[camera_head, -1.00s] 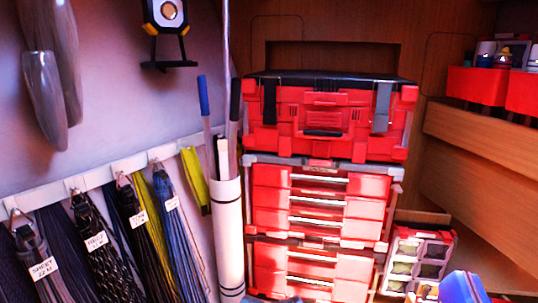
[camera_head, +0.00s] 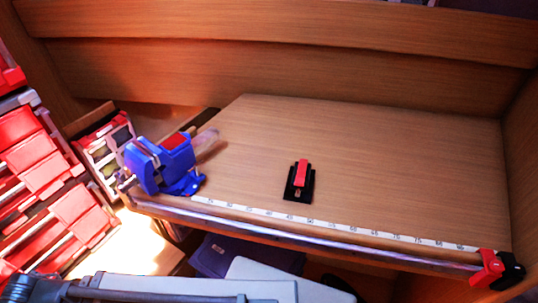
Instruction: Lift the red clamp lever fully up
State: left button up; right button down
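A red lever (camera_head: 301,174) sits on a black base (camera_head: 291,190) on the wooden bench top, near the middle of the view. It lies lengthwise over the base, its far end pointing toward the back of the bench; its exact tilt is hard to tell. A second red and black clamp-like piece (camera_head: 487,269) sits at the bench's front right corner. Neither of my grippers shows in the view, and nothing is touching the lever.
A blue vise (camera_head: 160,165) stands on the bench's left end. A numbered white ruler strip (camera_head: 330,228) runs along the front edge. The wooden bench top (camera_head: 400,150) is clear around the lever. Red drawers (camera_head: 70,210) stand at the left.

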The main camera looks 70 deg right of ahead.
aim_at(300, 179)
jog(key=j+z, duration=0.15)
jog(key=z, duration=0.25)
jog(key=j+z, duration=0.2)
jog(key=z, duration=0.15)
jog(key=j+z, duration=0.15)
jog(key=z, duration=0.25)
jog(key=j+z, duration=0.2)
jog(key=z, duration=0.2)
jog(key=k+z, duration=0.15)
jog(key=z, duration=1.2)
jog(key=l, duration=0.25)
